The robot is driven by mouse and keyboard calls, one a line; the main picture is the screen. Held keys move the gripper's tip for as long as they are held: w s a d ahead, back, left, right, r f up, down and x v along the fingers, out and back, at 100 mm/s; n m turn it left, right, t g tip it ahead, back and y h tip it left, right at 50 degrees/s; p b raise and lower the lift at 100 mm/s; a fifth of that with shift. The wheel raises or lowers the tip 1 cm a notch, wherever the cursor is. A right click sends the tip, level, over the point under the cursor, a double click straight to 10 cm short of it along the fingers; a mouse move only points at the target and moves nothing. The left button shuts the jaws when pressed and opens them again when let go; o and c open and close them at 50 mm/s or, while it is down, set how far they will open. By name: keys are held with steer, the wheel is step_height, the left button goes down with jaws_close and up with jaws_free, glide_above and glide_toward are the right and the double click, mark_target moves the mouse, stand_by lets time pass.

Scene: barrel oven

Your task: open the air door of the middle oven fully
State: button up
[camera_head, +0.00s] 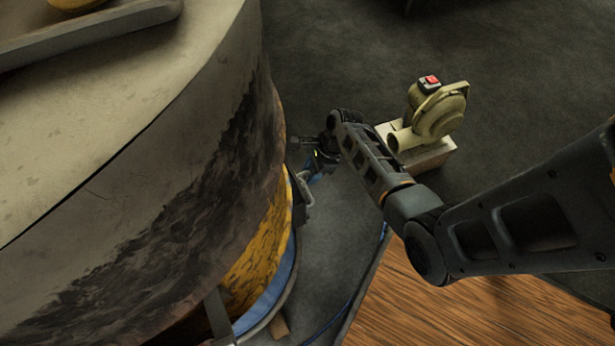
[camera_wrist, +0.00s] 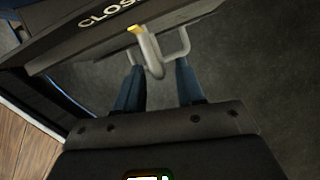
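The barrel oven (camera_head: 150,190) fills the left of the head view, with a worn grey and black wall and a yellow band low down. In the wrist view a dark panel (camera_wrist: 60,42) with the partly cut-off letters "CLOS" crosses the top left. A grey metal loop handle (camera_wrist: 183,45) with a yellow-tipped lever (camera_wrist: 150,55) sits at its edge. My gripper (camera_wrist: 158,78) is open, its two blue fingers apart. The lever's lower end lies between the fingertips in the picture; I cannot tell whether they touch. In the head view my gripper is small beside the oven's right side.
A beige blower (camera_head: 437,110) with a red switch stands on a pale block (camera_head: 430,157) to the right of my wrist. Wooden flooring (camera_head: 470,315) lies at lower right. Dark floor (camera_head: 350,50) is clear beyond the oven.

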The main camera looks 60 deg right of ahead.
steer(key=shift+b+x, duration=0.4)
steer(key=shift+x, duration=0.8)
jaws_close()
